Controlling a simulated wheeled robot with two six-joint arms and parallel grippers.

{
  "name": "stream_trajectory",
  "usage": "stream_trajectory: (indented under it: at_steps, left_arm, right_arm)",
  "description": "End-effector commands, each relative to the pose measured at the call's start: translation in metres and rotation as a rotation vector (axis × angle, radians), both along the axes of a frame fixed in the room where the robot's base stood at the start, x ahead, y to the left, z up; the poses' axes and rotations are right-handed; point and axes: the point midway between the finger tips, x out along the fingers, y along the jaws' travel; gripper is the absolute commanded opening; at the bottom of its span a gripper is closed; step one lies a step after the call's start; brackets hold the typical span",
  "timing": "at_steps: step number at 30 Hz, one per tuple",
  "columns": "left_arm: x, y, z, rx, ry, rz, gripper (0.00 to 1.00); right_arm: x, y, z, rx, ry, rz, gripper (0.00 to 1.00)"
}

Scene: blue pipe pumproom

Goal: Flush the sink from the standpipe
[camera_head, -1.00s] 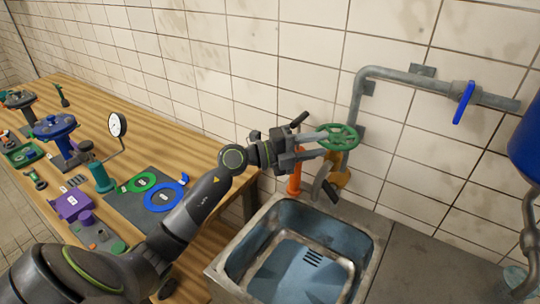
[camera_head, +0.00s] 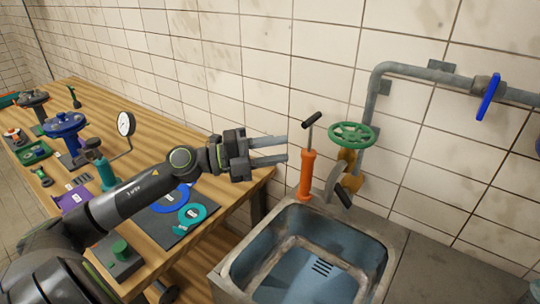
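The metal sink (camera_head: 232,264) stands low at the centre right, with a slotted drain in its floor. Behind it the standpipe, a grey pipe (camera_head: 369,110) with a yellow lower part (camera_head: 345,181), carries a green handwheel (camera_head: 352,135) on top. A dark spout or lever hangs from it over the sink's back edge. My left gripper (camera_head: 286,151) is open and empty, left of the handwheel and apart from it. Its two fingers point right, near the orange hand pump (camera_head: 307,174) with its black handle. My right gripper is not in view.
A blue lever (camera_head: 488,97) sits on the wall pipe at the right. The wooden bench (camera_head: 236,190) at left holds a blue-wheeled valve (camera_head: 62,125), a pressure gauge (camera_head: 126,124), coloured rings and other parts. Bare counter lies right of the sink.

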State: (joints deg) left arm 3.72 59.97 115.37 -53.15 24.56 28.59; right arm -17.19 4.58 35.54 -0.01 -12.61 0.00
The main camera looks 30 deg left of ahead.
Motion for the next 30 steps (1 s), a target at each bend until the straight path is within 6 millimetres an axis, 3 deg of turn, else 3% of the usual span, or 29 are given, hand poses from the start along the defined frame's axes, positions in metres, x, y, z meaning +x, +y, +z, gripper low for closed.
stream_trajectory:
  at_steps: [26, 30]
  left_arm:
    - [-0.0067, 0.0072, -0.0008, -0.001, 0.004, 0.005, 0.34]
    - [-0.0065, 0.0080, -0.0037, -0.067, 0.004, 0.045, 0.34]
  right_arm:
    - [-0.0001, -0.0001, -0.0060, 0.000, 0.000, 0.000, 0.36]
    - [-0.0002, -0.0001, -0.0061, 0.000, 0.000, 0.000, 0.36]
